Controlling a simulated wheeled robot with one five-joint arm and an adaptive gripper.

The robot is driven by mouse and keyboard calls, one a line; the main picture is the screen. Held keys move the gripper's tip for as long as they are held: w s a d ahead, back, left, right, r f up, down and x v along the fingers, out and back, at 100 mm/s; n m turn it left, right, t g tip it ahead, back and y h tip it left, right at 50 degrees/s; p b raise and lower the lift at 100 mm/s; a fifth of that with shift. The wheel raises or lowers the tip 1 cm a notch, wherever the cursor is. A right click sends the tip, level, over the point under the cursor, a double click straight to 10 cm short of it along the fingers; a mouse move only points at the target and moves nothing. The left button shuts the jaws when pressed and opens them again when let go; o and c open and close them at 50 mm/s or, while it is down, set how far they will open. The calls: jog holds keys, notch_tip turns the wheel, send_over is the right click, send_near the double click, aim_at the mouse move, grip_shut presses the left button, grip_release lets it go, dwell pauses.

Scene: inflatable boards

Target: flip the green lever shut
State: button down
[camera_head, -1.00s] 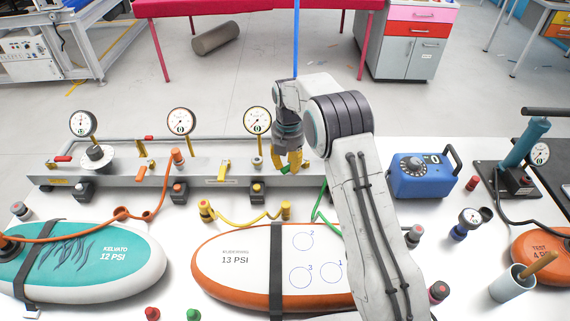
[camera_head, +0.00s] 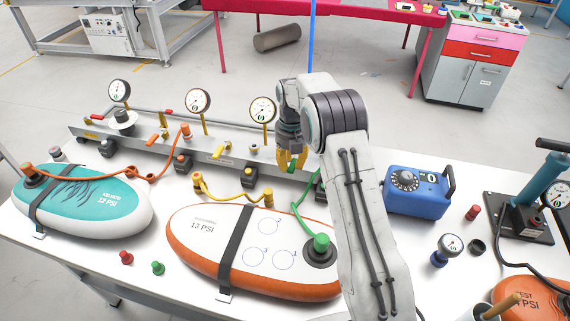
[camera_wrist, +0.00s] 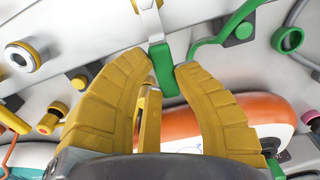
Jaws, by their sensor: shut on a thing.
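My gripper (camera_head: 291,160) is at the grey manifold rail (camera_head: 215,153), just right of the third gauge. In the wrist view its two yellow fingers (camera_wrist: 167,66) come in from both sides and close on a green lever (camera_wrist: 166,76). The lever's green part shows between the fingertips, below a pale metal stem (camera_wrist: 150,22). In the head view the lever is mostly hidden by the fingers. A second green bent piece (camera_wrist: 232,24) lies just right of the fingertips in the wrist view; I cannot tell whether it joins the lever.
Three gauges, one the third gauge (camera_head: 263,110), stand along the rail. A green hose (camera_head: 302,212) runs to the orange-rimmed board (camera_head: 190,245). A blue box (camera_head: 418,192) stands to the right of my arm. A yellow bar (camera_wrist: 150,120) shows between the fingers.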

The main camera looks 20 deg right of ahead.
aim_at(293, 165)
jog(key=shift+s+d+f+n, duration=0.1)
jog(key=shift+s+d+n, duration=0.1)
jog(key=shift+n, duration=0.2)
dwell(0.3)
jog(key=c, duration=0.9)
grip_release()
notch_tip(293, 165, up, 12)
jog(key=shift+r, duration=0.1)
